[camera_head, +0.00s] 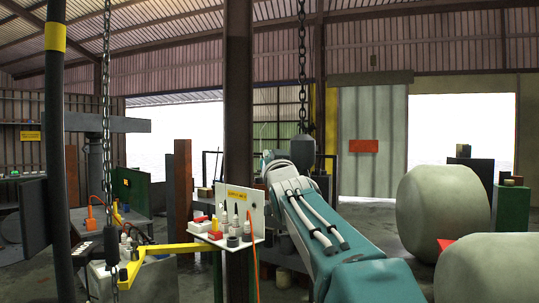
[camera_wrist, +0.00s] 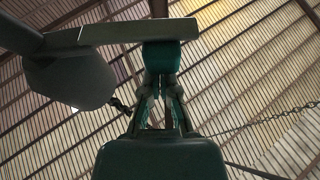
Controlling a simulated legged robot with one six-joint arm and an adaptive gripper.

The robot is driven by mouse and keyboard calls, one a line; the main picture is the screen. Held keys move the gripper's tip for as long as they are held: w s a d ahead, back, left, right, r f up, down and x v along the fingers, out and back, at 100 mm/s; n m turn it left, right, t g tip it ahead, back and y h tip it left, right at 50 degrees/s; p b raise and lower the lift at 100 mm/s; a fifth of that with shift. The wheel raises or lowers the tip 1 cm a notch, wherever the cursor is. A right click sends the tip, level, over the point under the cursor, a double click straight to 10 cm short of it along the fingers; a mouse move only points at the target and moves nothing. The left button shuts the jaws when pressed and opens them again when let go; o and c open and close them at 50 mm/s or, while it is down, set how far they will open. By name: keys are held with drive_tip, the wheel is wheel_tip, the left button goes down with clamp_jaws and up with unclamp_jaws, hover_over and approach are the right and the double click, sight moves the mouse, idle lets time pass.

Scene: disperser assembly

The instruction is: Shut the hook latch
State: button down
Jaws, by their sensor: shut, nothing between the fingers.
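In the head view a dark grey hook block (camera_head: 303,151) hangs on a chain (camera_head: 302,60), just beyond the upper end of my teal and white arm. No hook or latch can be made out clearly there. In the wrist view my gripper (camera_wrist: 161,72) points upward, its fingers drawn together and empty. A grey flat bar (camera_wrist: 112,34) crosses above the fingertips, with a dark rounded grey body (camera_wrist: 72,80) on the left. I cannot tell whether these are the hook and its latch, or whether the fingertips touch the bar.
A rusty brown column (camera_head: 239,90) stands left of my arm. A white shelf (camera_head: 240,212) with small bottles and a yellow bracket (camera_head: 172,248) are by it. Another chain (camera_head: 107,120) hangs at the left. Large pale rounded tanks (camera_head: 443,208) stand at the right.

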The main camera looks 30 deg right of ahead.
wheel_tip(320, 180, down, 10)
drive_tip(key=n+g+y, duration=0.2)
drive_tip(key=n+y, duration=0.5)
drive_tip(key=n, duration=1.5)
drive_tip(key=shift+d+g+y, duration=0.25)
drive_tip(key=shift+g+y, duration=0.05)
drive_tip(key=shift+g, duration=0.1)
drive_tip(key=shift+s+f, duration=0.1)
drive_tip(key=shift+s, duration=0.05)
